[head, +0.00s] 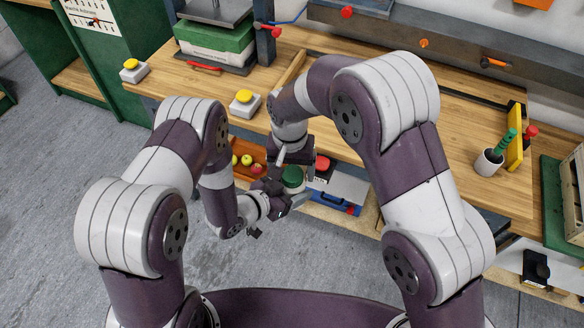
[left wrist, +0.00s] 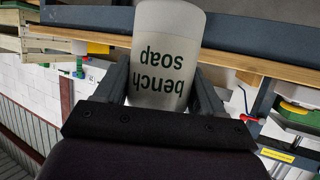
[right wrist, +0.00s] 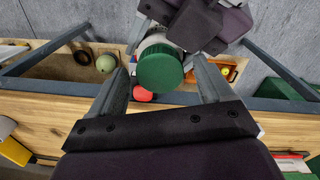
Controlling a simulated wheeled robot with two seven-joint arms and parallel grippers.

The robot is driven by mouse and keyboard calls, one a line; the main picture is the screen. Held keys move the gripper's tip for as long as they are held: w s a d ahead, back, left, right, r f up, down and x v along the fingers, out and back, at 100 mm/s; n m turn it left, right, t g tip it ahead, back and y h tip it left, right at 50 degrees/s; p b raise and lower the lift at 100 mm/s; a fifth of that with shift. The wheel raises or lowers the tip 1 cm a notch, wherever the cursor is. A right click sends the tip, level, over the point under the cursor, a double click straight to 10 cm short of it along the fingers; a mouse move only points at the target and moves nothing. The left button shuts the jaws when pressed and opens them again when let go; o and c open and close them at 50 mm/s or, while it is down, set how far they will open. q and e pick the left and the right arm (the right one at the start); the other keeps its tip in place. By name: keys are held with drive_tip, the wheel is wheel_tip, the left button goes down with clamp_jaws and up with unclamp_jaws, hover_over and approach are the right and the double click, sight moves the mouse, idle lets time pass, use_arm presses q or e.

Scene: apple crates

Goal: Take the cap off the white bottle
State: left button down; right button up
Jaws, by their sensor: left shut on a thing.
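The white bottle (left wrist: 166,48), lettered "bench soap", is between the fingers of my left gripper (left wrist: 165,88), which is shut on it. The lettering is upside down in the left wrist view, and the cap is hidden there. The green cap (right wrist: 160,68) on the bottle faces the right wrist camera; it also shows in the head view (head: 293,176). My right gripper (right wrist: 162,75) is open, with its fingers on either side of the cap and a visible gap to each. The bottle is held in the air before the bench.
The wooden bench (head: 390,130) lies behind my arms.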

drive_tip(key=shift+r, duration=0.1)
wheel_tip(320, 180, up, 4)
drive_tip(key=shift+r, duration=0.2)
drive_tip(key=shift+c, duration=0.3)
wheel_tip(320, 180, up, 3)
drive_tip(key=m, duration=0.3)
drive_tip(key=shift+a+r, duration=0.1)
wheel_tip(320, 180, down, 8)
drive_tip(key=shift+r, duration=0.1)
drive_tip(key=c, duration=1.1)
drive_tip(key=n, duration=0.2)
drive_tip(key=shift+n, duration=0.3)
drive_tip(key=shift+r, duration=0.25)
drive_tip(key=shift+r, duration=0.9)
